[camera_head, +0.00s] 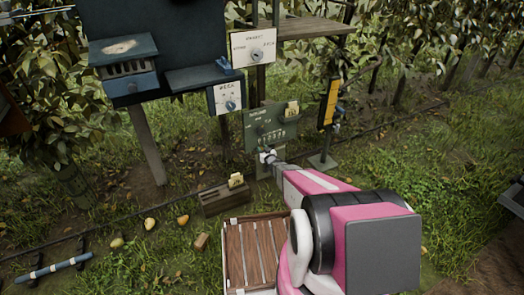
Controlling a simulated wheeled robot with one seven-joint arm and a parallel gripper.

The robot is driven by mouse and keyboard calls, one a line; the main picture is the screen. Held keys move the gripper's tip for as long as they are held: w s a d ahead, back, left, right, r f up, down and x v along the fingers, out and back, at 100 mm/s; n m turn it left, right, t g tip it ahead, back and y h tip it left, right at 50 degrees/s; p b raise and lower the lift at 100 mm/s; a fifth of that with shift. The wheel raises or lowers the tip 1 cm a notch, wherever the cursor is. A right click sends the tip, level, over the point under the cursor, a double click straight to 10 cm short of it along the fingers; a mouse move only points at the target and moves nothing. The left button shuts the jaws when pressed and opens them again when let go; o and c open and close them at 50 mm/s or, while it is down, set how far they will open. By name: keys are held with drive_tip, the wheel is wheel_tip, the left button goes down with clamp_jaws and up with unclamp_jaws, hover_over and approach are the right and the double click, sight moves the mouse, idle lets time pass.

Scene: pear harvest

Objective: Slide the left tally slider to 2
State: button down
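A dark green panel (252,124) stands on a post near the centre, with small pale markings along its front, too small to read. A yellow tag or card (292,108) sits at its upper right. I cannot clearly make out the left tally slider or its setting. My gripper (267,156) is at the lower edge of the green panel in the picture, at the end of my pink and white arm. Whether it touches the panel, and whether its fingers are open or shut, is too small to tell.
A yellow upright device (328,103) stands on a post right of the panel. White dial plates (254,48) (228,98) hang above and left. A wooden crate (234,262) and a small brown box (221,200) stand on the grass below. Several pears lie at left.

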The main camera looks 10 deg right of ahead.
drive_tip(key=d, duration=0.2)
drive_tip(key=w+d, duration=0.1)
drive_tip(key=d, duration=0.1)
drive_tip(key=w+d, duration=0.1)
drive_tip(key=d, duration=0.1)
drive_tip(key=shift+d, duration=0.2)
drive_tip(key=c, duration=1)
unclamp_jaws()
drive_tip(key=shift+c, duration=0.2)
drive_tip(key=shift+s, duration=0.1)
approach(269, 143)
drive_tip(key=v, duration=0.4)
drive_tip(key=shift+s+d+r, duration=0.1)
drive_tip(key=shift+d+r, duration=0.05)
